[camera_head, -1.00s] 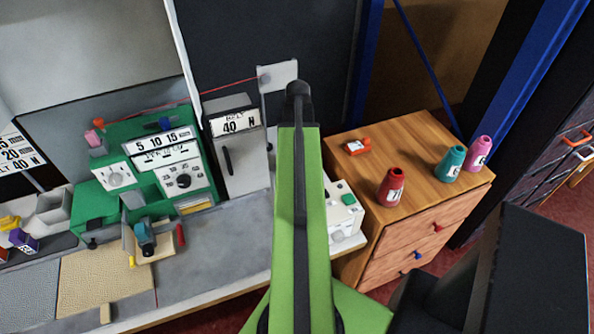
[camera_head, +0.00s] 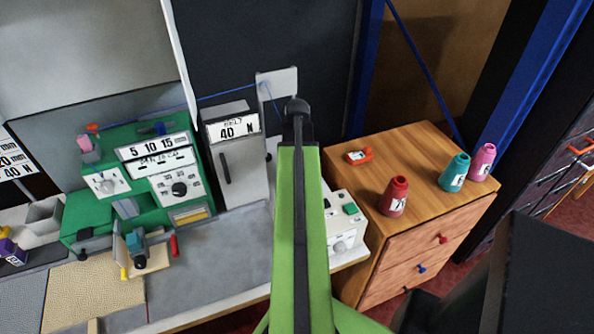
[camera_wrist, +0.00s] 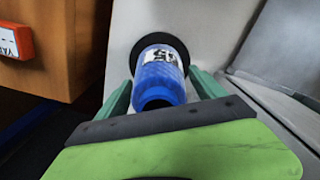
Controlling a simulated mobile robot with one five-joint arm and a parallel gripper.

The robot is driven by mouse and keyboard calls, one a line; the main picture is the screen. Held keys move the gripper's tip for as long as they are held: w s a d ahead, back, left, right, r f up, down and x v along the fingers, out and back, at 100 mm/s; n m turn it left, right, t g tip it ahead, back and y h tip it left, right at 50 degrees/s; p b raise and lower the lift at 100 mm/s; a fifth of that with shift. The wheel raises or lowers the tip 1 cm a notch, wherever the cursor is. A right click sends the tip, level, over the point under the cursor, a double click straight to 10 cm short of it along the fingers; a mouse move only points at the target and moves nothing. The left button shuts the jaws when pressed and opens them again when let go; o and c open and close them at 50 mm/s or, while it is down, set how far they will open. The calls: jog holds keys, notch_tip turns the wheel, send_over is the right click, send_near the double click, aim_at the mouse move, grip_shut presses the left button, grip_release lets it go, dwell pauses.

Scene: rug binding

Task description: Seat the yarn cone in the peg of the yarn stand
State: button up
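In the wrist view a blue yarn cone (camera_wrist: 161,82) with a white label stands over a round black base (camera_wrist: 150,40), taken to be the yarn stand's. The cone hides the peg. A blue thread (camera_head: 215,96) runs across the back wall to a pale bracket (camera_head: 277,80) in the head view. My gripper (camera_wrist: 160,75) has its green fingers on either side of the cone, with small gaps, so it looks open. In the head view my green arm hides the stand, the cone and the gripper.
Red (camera_head: 393,197), teal (camera_head: 454,173) and pink (camera_head: 482,163) cones stand on the wooden cabinet (camera_head: 420,145) to the right, near a small orange-red device (camera_head: 358,156). The green machine (camera_head: 135,180) and white control box (camera_head: 345,222) flank the grey worktop (camera_head: 240,240).

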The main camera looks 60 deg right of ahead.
notch_tip(320, 180, up, 12)
jog(key=p, duration=1.2)
jog(key=shift+r, duration=0.15)
